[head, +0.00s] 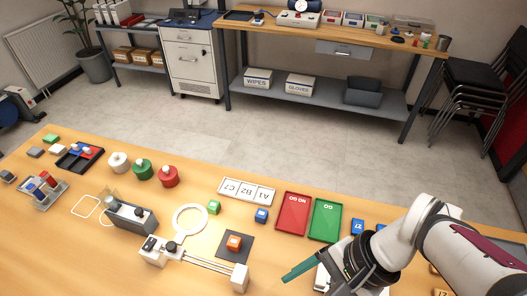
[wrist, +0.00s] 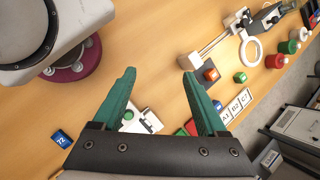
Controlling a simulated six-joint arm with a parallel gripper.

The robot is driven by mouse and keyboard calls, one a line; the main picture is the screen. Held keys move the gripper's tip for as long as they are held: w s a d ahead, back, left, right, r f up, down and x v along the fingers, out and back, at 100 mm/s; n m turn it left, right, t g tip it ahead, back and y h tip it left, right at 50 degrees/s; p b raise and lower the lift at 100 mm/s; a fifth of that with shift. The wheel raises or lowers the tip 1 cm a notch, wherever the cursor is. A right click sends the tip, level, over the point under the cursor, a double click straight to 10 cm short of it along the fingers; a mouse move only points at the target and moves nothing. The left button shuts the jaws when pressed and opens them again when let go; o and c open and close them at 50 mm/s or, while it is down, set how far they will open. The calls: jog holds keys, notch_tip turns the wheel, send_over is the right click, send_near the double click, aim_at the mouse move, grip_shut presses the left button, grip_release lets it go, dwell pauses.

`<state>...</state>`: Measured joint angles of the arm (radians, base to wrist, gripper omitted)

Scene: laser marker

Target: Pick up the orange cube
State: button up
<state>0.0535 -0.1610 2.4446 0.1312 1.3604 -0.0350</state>
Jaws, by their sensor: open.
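The orange cube (head: 235,242) sits on a dark square pad (head: 243,254) on the wooden table, beside the rail of a white fixture. In the wrist view the orange cube (wrist: 211,75) shows just right of the right finger's tip. My gripper (head: 291,275) has green fingers and is to the right of the cube in the head view, apart from it. In the wrist view my gripper (wrist: 158,75) is open, with bare table between its fingertips. Its body hides part of the table, and one finger is hard to make out in the head view.
The white rail fixture (head: 197,258) and a white ring (head: 176,221) are left of the cube. A green cube (head: 213,207) and a blue cube (head: 261,215) stand behind it. Red (head: 293,208) and green (head: 325,222) trays lie behind my gripper. A white device (wrist: 140,121) partly shows below it.

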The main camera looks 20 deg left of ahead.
jog(key=w+a+f+m+y, duration=0.5)
jog(key=w, duration=0.3)
jog(key=m+t+y, duration=0.2)
jog(key=m, duration=0.3)
send_near(237, 242)
jog(key=x, duration=0.5)
jog(key=shift+r, duration=0.2)
jog(key=x, duration=0.6)
jog(key=shift+f, duration=0.15)
grip_shut()
